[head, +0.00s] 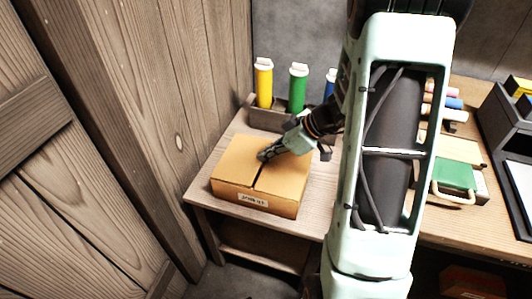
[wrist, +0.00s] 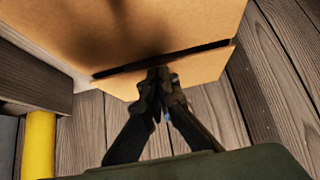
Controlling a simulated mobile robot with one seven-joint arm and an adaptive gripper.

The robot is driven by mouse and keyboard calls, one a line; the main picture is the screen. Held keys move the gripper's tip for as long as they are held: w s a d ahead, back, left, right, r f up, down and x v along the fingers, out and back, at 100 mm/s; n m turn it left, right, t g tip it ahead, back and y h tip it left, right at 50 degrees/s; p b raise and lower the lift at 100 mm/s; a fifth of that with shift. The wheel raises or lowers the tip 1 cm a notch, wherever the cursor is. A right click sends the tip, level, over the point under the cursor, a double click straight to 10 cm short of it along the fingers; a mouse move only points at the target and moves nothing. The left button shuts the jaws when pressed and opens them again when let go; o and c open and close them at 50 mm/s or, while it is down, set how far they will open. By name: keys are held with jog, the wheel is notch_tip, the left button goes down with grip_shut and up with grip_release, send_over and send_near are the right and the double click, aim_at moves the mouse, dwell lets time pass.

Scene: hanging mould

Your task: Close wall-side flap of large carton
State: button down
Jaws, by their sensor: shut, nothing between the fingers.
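The large carton (head: 252,205) is a tan box with a white label, standing on the wooden table. Its top shows two flaps that look about flat, with a dark seam between them. The wall-side flap (head: 236,162) is on the left; the other flap (head: 284,180) is on the right. In the wrist view the wall-side flap (wrist: 205,70) is a narrow strip beyond a dark gap from the wide flap (wrist: 180,25). My gripper (head: 263,156) is shut and empty, fingertips at the seam over the carton's back part. It also shows in the wrist view (wrist: 160,75). Contact is unclear.
A holder behind the carton carries yellow (head: 263,83), green (head: 298,88) and blue (head: 330,85) bottles. A plank wall (head: 190,100) rises close on the left. Right of my arm are coloured rolls (head: 447,102), a green-topped box (head: 455,175) and dark trays (head: 510,130).

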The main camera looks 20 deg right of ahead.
jog(key=shift+d+f+b, duration=0.1)
jog(key=shift+f+b, duration=0.8)
jog(key=shift+b, duration=1.5)
jog(key=shift+s+f+t+y+b, duration=0.2)
jog(key=shift+t+y+b, duration=0.15)
jog(key=shift+b, duration=0.75)
jog(key=shift+f, duration=0.1)
